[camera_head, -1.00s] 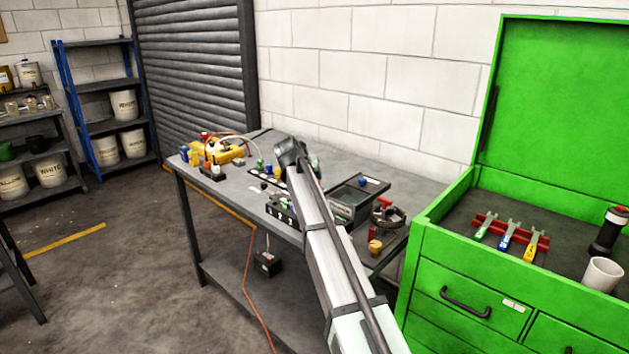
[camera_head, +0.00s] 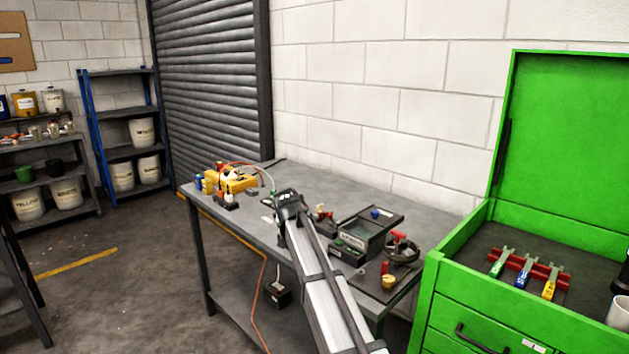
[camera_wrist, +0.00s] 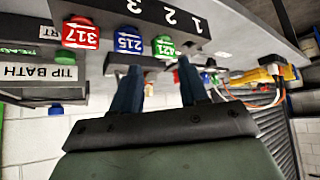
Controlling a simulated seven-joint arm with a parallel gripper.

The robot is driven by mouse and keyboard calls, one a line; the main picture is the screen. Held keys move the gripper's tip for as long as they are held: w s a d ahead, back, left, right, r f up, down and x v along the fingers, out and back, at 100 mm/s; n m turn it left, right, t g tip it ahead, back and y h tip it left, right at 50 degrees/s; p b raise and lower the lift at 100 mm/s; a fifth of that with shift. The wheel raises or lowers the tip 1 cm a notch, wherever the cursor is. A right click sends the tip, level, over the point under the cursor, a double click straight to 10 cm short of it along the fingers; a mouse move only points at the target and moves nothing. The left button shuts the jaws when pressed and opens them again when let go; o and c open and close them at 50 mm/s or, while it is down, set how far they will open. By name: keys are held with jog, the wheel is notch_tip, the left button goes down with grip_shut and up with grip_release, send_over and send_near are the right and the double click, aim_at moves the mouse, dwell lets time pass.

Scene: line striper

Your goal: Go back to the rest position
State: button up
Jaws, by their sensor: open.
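My arm reaches out over the grey workbench (camera_head: 240,205) in the head view, and its dark end sits above the bench's middle. The fingers cannot be made out there. In the wrist view my gripper (camera_wrist: 157,82) shows two dark blue fingers, spread apart with nothing seen between them. Beyond the fingers is a dark rack (camera_wrist: 180,15) marked 1 2 3, seen upside down. Near it are a red tag 317 (camera_wrist: 80,34), a blue tag 215 (camera_wrist: 129,41) and a green tag 421 (camera_wrist: 163,47). The arm hides part of the bench in the head view.
A yellow device (camera_head: 236,181) with hoses stands at the bench's far left end. An open dark box (camera_head: 368,232) and a round dark holder (camera_head: 401,250) lie right of my arm. A green tool cabinet (camera_head: 470,285) stands at the right, its lid up against the wall.

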jog(key=s+a+f+g+y, duration=0.1)
jog(key=s+a+f+y, duration=0.2)
jog(key=s+a+f, duration=0.65)
jog(key=s+d+f+g+h, duration=0.1)
jog(key=s+d+f+g, duration=0.1)
jog(key=s+d+f, duration=0.65)
jog(key=s+d+f+g, duration=0.2)
jog(key=s+d+f, duration=0.15)
jog(key=f, duration=1.05)
jog(key=s+d+f+g+h, duration=0.1)
jog(key=s+d+f+g, duration=0.1)
jog(key=s+d+f, duration=0.65)
jog(key=s+d+f+g, duration=0.4)
jog(key=s+d+f, duration=0.2)
jog(key=s+f, duration=0.75)
jog(key=s+d+f+g, duration=0.2)
jog(key=s, duration=0.9)
jog(key=s+d+f+n+g, duration=0.1)
jog(key=s+d+g, duration=0.1)
jog(key=s, duration=1)
jog(key=shift+s+d+f, duration=0.15)
jog(key=shift+d+f, duration=0.25)
jog(key=shift+d, duration=0.3)
